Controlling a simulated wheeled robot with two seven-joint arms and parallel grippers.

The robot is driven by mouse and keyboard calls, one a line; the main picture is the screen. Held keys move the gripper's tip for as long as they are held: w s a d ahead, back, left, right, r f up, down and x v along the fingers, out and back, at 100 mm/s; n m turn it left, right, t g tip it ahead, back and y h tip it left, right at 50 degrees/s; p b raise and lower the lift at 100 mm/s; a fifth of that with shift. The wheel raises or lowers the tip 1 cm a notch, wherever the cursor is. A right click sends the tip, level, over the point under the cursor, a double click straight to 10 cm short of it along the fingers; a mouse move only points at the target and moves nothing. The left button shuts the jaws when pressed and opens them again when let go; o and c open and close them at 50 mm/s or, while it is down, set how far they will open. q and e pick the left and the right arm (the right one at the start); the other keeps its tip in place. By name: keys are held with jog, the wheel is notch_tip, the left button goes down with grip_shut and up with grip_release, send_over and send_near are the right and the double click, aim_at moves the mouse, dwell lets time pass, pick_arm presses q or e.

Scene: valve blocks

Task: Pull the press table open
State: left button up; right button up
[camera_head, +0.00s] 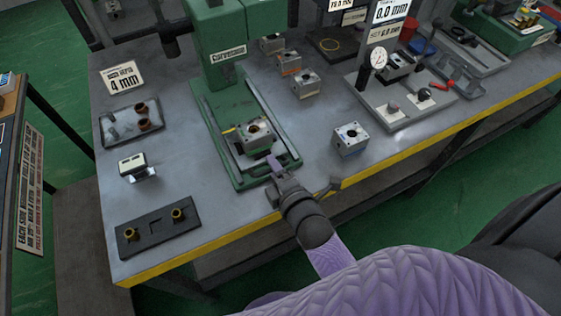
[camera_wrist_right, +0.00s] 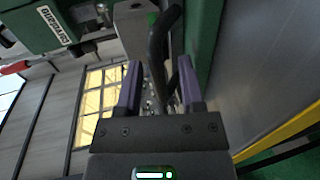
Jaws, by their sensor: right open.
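The green press (camera_head: 224,72) stands on the grey workbench. Its press table (camera_head: 281,155) lies low in the green base, with a metal valve block (camera_head: 256,132) on it. My right gripper (camera_head: 277,166) is at the front end of the press table. In the right wrist view its two purple fingers (camera_wrist_right: 160,82) are apart. A dark curved bar (camera_wrist_right: 157,50), which looks like the table's handle, runs into the gap between them. I cannot tell whether either finger touches it. My left gripper is not in view.
The workbench (camera_head: 190,205) has a yellow front edge. A dark plate with brass fittings (camera_head: 155,228) and a small white-topped block (camera_head: 133,165) lie to the left. A loose valve block (camera_head: 350,138) and a gauge stand (camera_head: 379,60) are to the right.

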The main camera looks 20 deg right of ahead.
jog(key=p+v, duration=0.2)
jog(key=v, duration=0.7)
jog(key=shift+s, duration=0.15)
jog(key=s+f+m+g, duration=0.5)
jog(key=s+f, duration=0.1)
jog(key=f, duration=0.4)
jog(key=s+f+m+g, duration=0.45)
jog(key=s+f, duration=0.25)
jog(key=f, duration=0.4)
jog(key=s+d+f+m+g, duration=0.2)
jog(key=s+m, duration=0.1)
jog(key=s, duration=0.3)
jog(key=s+d+f+m+g, duration=0.2)
jog(key=s+f+m+g, duration=0.1)
jog(key=s, duration=0.3)
jog(key=shift+h, duration=0.4)
jog(key=shift+w+d+g, duration=0.1)
jog(key=shift+d+g, duration=0.05)
jog(key=shift+g, duration=0.1)
